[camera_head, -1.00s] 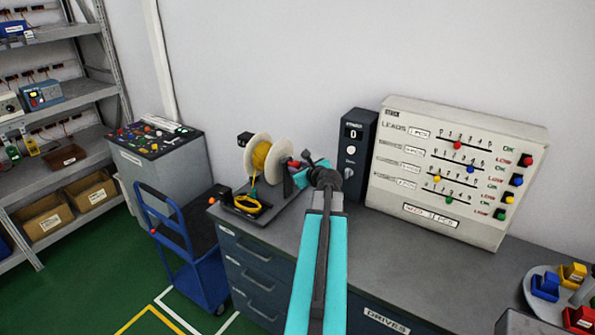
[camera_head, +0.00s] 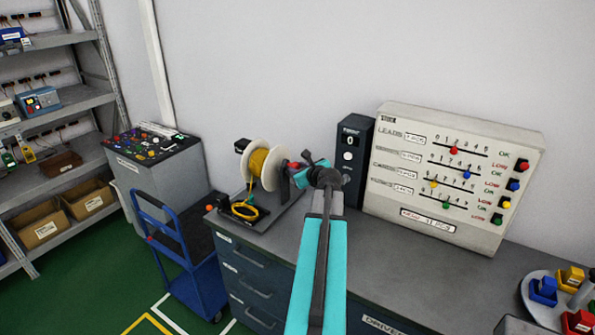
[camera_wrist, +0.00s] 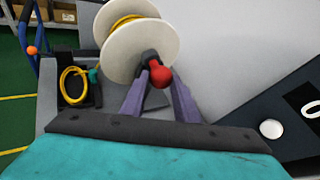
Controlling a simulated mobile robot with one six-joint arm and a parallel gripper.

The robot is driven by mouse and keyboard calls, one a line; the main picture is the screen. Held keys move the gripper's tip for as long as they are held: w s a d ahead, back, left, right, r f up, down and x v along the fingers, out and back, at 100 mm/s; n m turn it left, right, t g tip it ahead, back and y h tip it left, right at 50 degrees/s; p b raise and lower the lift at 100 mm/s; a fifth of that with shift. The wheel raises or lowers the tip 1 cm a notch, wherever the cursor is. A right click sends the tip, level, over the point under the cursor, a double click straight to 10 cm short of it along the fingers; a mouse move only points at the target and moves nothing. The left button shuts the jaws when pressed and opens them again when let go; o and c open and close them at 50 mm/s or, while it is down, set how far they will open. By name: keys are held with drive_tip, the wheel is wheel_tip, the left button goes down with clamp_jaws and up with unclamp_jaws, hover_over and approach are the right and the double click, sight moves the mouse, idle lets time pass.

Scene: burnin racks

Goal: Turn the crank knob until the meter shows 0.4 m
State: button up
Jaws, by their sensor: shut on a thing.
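The crank knob (camera_head: 293,165) is a small red ball beside the white-flanged spool (camera_head: 249,162) of yellow cable on the bench. In the wrist view the red knob (camera_wrist: 161,77) sits between my fingertips, in front of the spool (camera_wrist: 125,50). My gripper (camera_head: 302,166) is shut on this knob. The meter (camera_head: 352,145) is a dark upright box against the wall, with a display that reads 0.
A loop of yellow cable (camera_head: 244,211) lies left of the spool. A white stock board (camera_head: 465,150) stands right of the meter. A blue cart (camera_head: 185,245) stands at the bench's left end. A round tray (camera_head: 545,308) of coloured parts is at the right. The bench middle is clear.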

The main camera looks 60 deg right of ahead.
drive_tip(key=shift+s+d+r, duration=0.1)
drive_tip(key=shift+d+r, duration=0.05)
drive_tip(key=shift+d, duration=0.95)
drive_tip(key=o, duration=1.1)
drive_tip(key=shift+r, duration=0.1)
drive_tip(key=shift+s+a, duration=0.1)
drive_tip(key=shift+b+v, duration=2.3)
drive_tip(key=shift+v, duration=4.45)
drive_tip(key=shift+a, duration=0.1)
